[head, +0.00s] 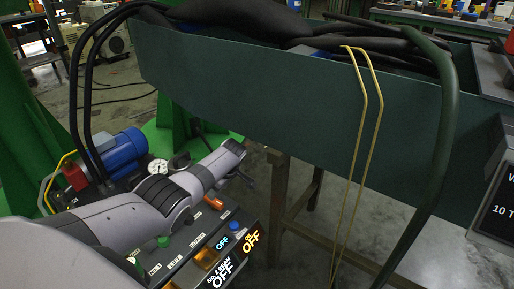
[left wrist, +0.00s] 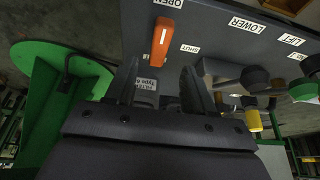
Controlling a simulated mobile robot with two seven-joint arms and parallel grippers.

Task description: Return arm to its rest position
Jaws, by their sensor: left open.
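My left arm (head: 150,210) comes in from the lower left of the head view and reaches over the control panel. My left gripper (head: 246,178) is partly hidden behind its own wrist there. In the left wrist view my left gripper (left wrist: 163,88) is open, with its two dark fingers apart and nothing between them. An orange handle (left wrist: 163,42) lies beyond the fingertips, between the OPEN and SHUT labels, and is not touched as far as I can see. It also shows in the head view (head: 213,203). My right gripper is not in view.
The panel (head: 178,252) carries several knobs and lit OFF displays (head: 222,272). A blue motor (head: 120,150) and a gauge (head: 158,166) stand behind it. A large dark green trough (head: 270,95) with black hoses and yellow rods (head: 362,140) fills the right side.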

